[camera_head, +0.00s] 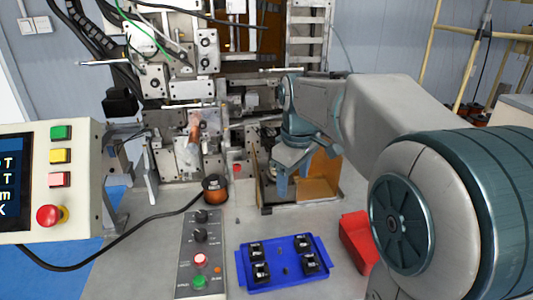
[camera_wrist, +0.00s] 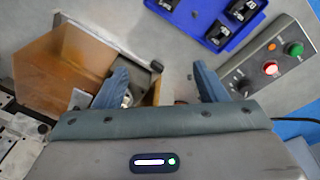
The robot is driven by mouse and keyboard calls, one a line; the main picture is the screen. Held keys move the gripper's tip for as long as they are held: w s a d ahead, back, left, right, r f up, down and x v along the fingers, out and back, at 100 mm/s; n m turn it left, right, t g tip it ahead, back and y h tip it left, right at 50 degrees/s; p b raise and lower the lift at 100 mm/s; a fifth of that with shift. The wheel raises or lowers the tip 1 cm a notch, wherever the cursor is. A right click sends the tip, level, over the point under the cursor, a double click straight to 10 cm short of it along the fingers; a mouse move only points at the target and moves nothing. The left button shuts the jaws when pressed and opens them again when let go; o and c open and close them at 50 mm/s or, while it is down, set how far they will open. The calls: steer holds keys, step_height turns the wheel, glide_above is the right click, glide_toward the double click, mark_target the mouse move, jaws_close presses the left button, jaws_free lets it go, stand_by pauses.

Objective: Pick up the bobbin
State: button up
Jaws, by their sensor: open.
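Several small black bobbin-like pieces (camera_head: 255,249) sit in a blue tray (camera_head: 285,283) at the front of the table; some also show in the wrist view (camera_wrist: 243,10). I cannot tell which piece is the task's bobbin. My gripper (camera_head: 292,180) is pointed down at an amber-panelled fixture (camera_head: 318,180), behind the tray. In the wrist view my gripper (camera_wrist: 160,68) has its two blue fingers wide apart, with the amber panel (camera_wrist: 65,62) beside the left one. A small metallic part (camera_wrist: 128,99) shows near the left finger; its rest is hidden by the gripper body.
The coil winder (camera_head: 190,95) stands behind, left of my gripper. A dark-and-copper round part (camera_head: 215,188) stands behind a button panel (camera_head: 201,248). A red bin (camera_head: 358,240) is right of the tray. A control box (camera_head: 60,180) with a cable is at left.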

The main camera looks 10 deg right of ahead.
steer(key=w+r+n+g+p, duration=0.1)
steer(key=w+r+n+p, duration=0.3)
steer(key=w, duration=0.5)
steer(key=w+r+n+g+p, duration=0.1)
steer(key=w+n, duration=0.5)
steer(key=w, duration=0.3)
steer(key=f, duration=0.8)
steer(key=shift+w+d, duration=0.15)
steer(key=shift+d, duration=0.1)
steer(key=f, duration=0.2)
steer(key=a+f+p, duration=0.1)
steer(key=f, duration=0.1)
steer(key=shift+f, duration=0.4)
steer(key=shift+d+f, duration=0.1)
steer(key=shift+f, duration=0.25)
steer(key=c, duration=1)
